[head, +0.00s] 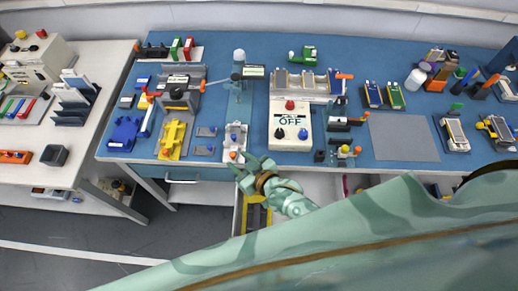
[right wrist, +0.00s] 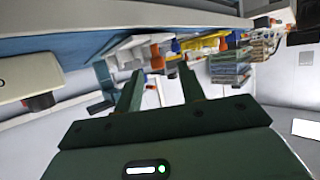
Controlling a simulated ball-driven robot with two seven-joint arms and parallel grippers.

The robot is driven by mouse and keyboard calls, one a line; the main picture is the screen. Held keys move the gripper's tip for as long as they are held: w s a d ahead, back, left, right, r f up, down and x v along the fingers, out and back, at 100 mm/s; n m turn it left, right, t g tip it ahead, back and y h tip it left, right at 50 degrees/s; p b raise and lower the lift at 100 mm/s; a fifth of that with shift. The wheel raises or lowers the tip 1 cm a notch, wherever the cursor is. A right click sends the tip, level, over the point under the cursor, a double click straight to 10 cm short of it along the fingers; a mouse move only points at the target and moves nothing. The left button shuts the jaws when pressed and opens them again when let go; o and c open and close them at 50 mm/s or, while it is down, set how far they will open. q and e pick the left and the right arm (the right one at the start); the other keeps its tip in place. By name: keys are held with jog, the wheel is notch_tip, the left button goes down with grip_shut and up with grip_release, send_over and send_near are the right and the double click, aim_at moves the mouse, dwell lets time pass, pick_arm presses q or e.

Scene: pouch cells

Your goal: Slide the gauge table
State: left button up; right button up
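What looks like the gauge table (head: 235,137) is a small pale plate at the front edge of the blue bench, below a grey column with a rounded top (head: 239,55). An orange knob (head: 232,155) stands at its front end. My right gripper (head: 241,163) is just in front of the bench edge, close to this knob. In the right wrist view its two fingers (right wrist: 160,78) are apart with nothing held between them. An orange knob (right wrist: 157,56) shows beyond and between the fingertips; contact is not visible. My left gripper is not in view.
A white box marked OFF (head: 290,135) with red and black knobs stands right of the gauge table. A yellow fixture (head: 172,140) and small grey blocks stand to its left. An open drawer (head: 256,213) lies below my gripper. A bare grey mat (head: 402,137) lies farther right.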

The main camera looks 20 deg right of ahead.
jog(key=p+v, duration=0.2)
jog(key=v, duration=1.2)
jog(key=shift+s+p, duration=0.3)
jog(key=shift+s, duration=0.1)
jog(key=shift+d, duration=0.15)
